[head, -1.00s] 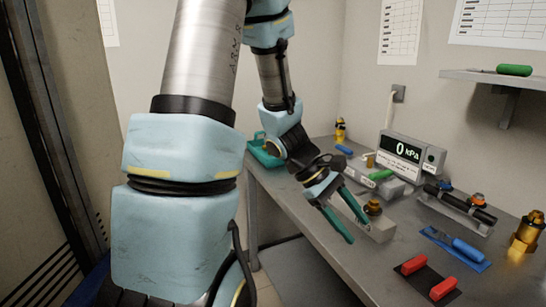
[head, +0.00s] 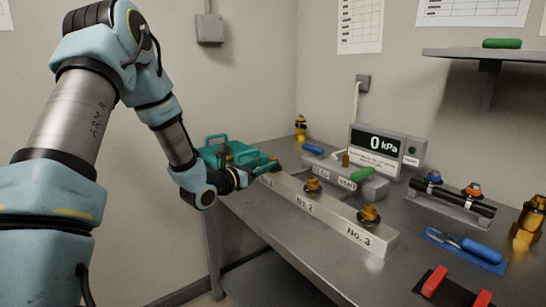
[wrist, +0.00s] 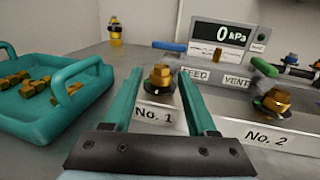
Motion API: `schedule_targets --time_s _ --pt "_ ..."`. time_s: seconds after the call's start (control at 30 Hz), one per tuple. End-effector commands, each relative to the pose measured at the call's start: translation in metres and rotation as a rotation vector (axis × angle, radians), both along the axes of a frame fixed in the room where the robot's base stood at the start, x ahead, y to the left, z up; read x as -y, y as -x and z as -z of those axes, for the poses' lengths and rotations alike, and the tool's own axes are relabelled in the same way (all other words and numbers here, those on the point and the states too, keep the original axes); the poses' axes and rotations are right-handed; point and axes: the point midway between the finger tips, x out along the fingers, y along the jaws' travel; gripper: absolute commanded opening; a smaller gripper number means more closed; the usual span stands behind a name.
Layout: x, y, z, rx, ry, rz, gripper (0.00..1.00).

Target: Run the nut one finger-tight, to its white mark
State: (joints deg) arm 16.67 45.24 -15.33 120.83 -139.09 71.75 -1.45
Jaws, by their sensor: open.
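Nut one is a brass hex nut (wrist: 161,76) on a dark collar, behind the "No. 1" label in the wrist view. A small pale spot shows low on its collar; I cannot tell if it is the white mark. My gripper (wrist: 160,72) is open, its teal fingers pointing at the nut, one on each side of it in the picture. I cannot tell whether they touch it. In the head view my gripper (head: 266,168) is at the far left end of the grey block (head: 325,222), and nut one is mostly hidden there.
Nuts No. 2 (head: 313,187) and No. 3 (head: 369,215) stand along the same block. A teal tray (wrist: 50,110) with several brass nuts is close on the left. The feed and vent valve block (head: 345,176) stands behind. The gauge (head: 385,148) reads 0 kPa.

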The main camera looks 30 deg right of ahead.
Motion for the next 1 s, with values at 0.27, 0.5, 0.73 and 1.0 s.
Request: schedule_targets --time_s 0.27,0.5,0.73,1.0 --pt "0.048 -0.019 -0.001 0.000 0.000 0.003 0.57" --pt "0.070 -0.030 -0.001 0.001 -0.001 0.002 0.57" --pt "0.073 -0.031 0.000 0.001 -0.001 0.001 0.57" --pt "0.073 -0.031 0.000 0.001 -0.001 0.001 0.40"
